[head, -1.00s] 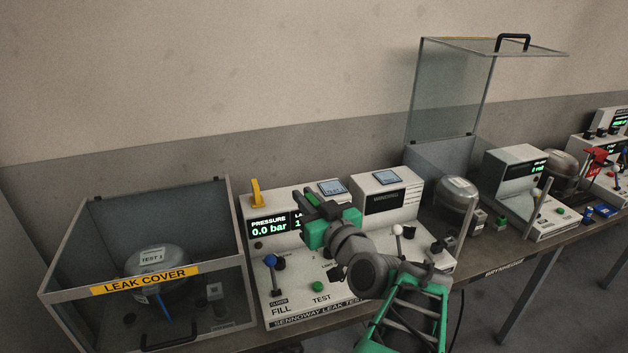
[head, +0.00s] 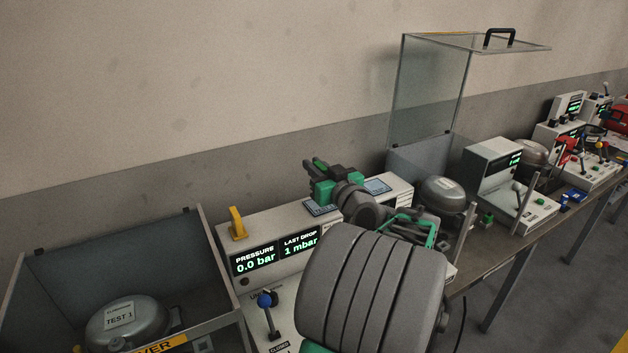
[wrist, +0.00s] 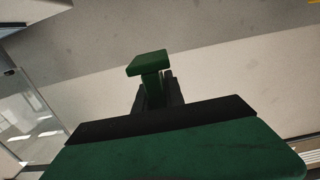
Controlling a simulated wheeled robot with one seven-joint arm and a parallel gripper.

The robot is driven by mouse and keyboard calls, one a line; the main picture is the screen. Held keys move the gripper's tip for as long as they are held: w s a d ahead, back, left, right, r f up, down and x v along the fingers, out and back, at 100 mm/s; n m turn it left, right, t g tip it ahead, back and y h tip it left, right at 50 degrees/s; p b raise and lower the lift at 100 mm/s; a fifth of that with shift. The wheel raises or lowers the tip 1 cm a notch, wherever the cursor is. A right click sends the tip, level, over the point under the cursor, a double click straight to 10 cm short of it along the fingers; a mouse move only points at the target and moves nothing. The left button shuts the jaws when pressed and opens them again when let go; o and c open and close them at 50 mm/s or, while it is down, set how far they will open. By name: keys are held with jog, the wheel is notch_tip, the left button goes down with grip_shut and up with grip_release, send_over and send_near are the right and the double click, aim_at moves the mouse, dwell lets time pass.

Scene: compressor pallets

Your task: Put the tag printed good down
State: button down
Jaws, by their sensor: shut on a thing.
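My gripper (head: 322,170) is raised above the back of the leak test console (head: 262,268), in front of the wall. It is shut on a small green tag (wrist: 148,64), which stands out beyond the fingers in the wrist view. No print can be read on the tag from here. Blue-grey pads lie on top of the console, one (head: 322,207) just below my gripper and another (head: 377,186) to its right, on the winding tester. My arm hides much of the console's right part and front.
An open clear cover (head: 428,95) stands up to the right of my gripper. A compressor marked TEST 1 (head: 130,325) sits inside the leak cover box (head: 200,265) at the left. More testers (head: 492,165) line the bench to the right. The space by the wall is free.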

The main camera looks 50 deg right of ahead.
jog(key=f, duration=0.2)
jog(key=w+d+f, duration=0.1)
jog(key=f, duration=0.1)
jog(key=w+d+f, duration=0.1)
jog(key=f, duration=0.1)
jog(key=shift+w+d+f, duration=0.1)
jog(key=shift+d, duration=0.05)
jog(key=shift+f, duration=0.5)
jog(key=c, duration=1.4)
grip_release()
jog(key=shift+r, duration=0.2)
jog(key=shift+s, duration=0.25)
jog(key=b+v, duration=0.2)
jog(key=v, duration=0.9)
jog(key=shift+s, duration=0.25)
jog(key=shift+r, duration=0.1)
